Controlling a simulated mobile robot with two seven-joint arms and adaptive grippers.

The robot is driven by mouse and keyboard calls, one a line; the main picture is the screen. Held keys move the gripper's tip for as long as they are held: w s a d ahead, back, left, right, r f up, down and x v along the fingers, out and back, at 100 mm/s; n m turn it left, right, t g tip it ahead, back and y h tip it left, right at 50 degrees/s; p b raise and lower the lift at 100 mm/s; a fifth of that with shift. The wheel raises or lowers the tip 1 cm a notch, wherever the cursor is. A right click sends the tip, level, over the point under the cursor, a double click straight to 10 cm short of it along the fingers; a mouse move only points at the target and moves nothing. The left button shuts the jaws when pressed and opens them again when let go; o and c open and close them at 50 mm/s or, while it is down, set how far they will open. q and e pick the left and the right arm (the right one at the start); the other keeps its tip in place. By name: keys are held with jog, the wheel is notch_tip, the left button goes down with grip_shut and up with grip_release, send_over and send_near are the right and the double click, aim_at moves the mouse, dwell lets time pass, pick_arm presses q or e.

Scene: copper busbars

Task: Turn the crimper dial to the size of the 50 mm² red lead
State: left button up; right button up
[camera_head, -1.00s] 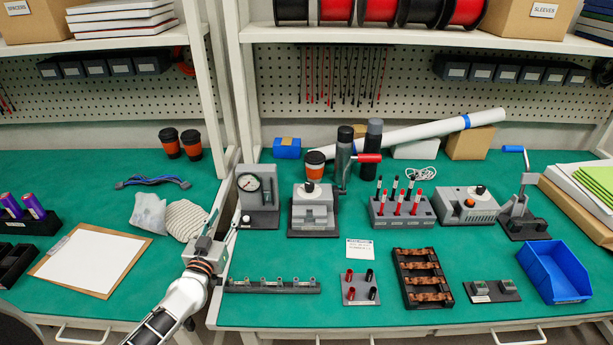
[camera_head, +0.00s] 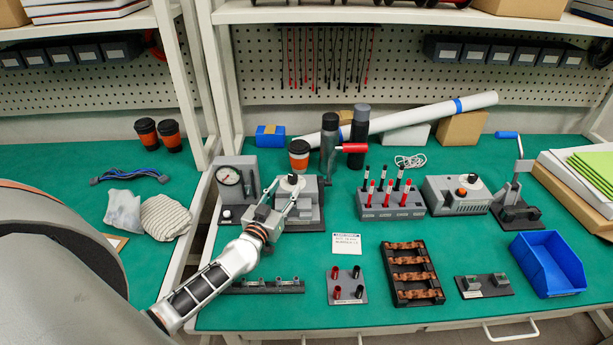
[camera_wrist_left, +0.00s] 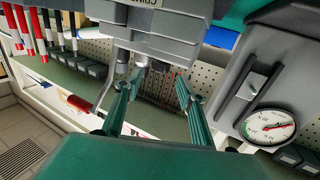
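The grey crimper (camera_head: 308,212) stands on the green bench, with a dial (camera_head: 292,180) on its top; its setting is too small to read. In the left wrist view the crimper body (camera_wrist_left: 150,38) shows at the top, and the dial is not clear. My left gripper (camera_head: 285,192) is open and empty at the crimper's front left, its fingers apart and pointing toward it. Its two green-lit fingers also show in the wrist view (camera_wrist_left: 158,78). Contact cannot be told. A rack (camera_head: 380,211) holds several red and black leads; their sizes are unreadable. My right gripper is not in view.
A gauge unit (camera_head: 233,176) stands close left of the crimper. A bottle (camera_head: 329,140) and a red-handled lever (camera_head: 353,148) are behind right. A white card (camera_head: 346,244), a busbar tray (camera_head: 414,290) and a blue bin (camera_head: 548,265) are in front and right.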

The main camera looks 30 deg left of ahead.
aim_at(291, 180)
pick_arm(q)
jog(key=w, duration=0.3)
jog(key=w+a+b, duration=0.1)
jog(key=w, duration=0.2)
jog(key=shift+b, duration=0.3)
jog(key=shift+w+a, duration=0.1)
jog(key=shift+w, duration=0.3)
grip_shut()
